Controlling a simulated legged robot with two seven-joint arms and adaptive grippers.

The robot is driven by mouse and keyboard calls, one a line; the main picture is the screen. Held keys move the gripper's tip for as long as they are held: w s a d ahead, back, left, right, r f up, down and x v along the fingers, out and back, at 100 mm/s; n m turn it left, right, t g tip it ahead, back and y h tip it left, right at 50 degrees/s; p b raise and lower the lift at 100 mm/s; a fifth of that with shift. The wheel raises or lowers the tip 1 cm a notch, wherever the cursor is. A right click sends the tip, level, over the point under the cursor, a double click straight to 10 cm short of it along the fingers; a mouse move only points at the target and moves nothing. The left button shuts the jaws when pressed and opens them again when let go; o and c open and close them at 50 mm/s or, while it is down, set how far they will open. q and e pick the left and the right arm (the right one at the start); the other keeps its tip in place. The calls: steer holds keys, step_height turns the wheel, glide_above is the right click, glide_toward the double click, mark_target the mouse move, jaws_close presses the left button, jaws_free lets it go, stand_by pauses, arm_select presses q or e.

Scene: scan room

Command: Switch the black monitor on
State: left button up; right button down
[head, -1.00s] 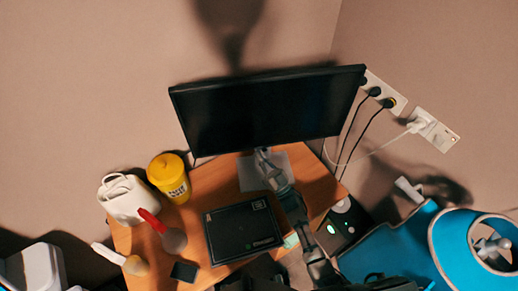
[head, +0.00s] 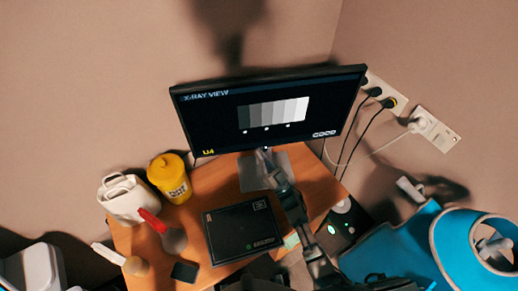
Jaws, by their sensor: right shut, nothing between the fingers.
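The black monitor (head: 222,123) stands at the back of the wooden desk, and its screen is lit. It shows the words "X-RAY VIEW", a row of grey shades and yellow text at the lower left. My right gripper (head: 262,152) is at the lower edge of the monitor, near its middle, with its fingers shut and nothing held. Whether it touches the edge I cannot tell. My left gripper is not in view.
On the wooden desk (head: 215,180) are a black flat case (head: 235,230), a yellow container (head: 170,178), a white jug (head: 124,202), a red-handled brush (head: 155,222) and a small dark block (head: 184,271). Wall sockets (head: 436,130) with cables are at right, above a blue apron (head: 400,245).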

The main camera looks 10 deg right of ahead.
steer(key=shift+s+d+p, duration=0.3)
steer(key=shift+s+p, duration=0.1)
steer(key=shift+s, duration=0.4)
steer(key=s+p, duration=0.2)
steer(key=s, duration=0.3)
steer(key=shift+w+d+f+h, duration=0.1)
steer(key=shift+d+h, duration=0.05)
steer(key=shift+h, duration=0.15)
stand_by(0.6)
